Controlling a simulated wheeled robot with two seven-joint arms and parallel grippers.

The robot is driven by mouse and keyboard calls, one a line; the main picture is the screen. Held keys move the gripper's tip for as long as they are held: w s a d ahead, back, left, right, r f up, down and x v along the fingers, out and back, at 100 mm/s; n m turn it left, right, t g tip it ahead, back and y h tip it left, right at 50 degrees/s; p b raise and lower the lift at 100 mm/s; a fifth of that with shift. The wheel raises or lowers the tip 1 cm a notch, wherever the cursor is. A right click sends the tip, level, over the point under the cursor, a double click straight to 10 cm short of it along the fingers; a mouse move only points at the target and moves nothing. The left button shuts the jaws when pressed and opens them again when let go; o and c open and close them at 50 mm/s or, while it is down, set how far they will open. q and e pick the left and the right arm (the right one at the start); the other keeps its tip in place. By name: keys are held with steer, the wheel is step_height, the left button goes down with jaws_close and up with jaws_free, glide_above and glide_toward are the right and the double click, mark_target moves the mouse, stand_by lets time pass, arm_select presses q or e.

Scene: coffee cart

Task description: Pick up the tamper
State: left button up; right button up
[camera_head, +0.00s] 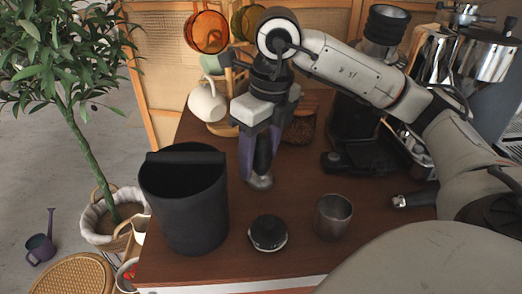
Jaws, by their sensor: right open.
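The tamper (262,181) stands upright on the brown cart top, near the middle of the view. Its silver round base shows below my right gripper, and its dark handle is partly hidden between the fingers. My right gripper (260,163) points down over the tamper with its fingers apart, on either side of the handle. I cannot tell whether a finger touches it. My left gripper is not in view.
A black knock bin (185,205) stands left of the tamper. A black round puck-like tool (268,233) and a metal cup (333,216) stand in front.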

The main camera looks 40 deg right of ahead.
steer(key=c, duration=1.2)
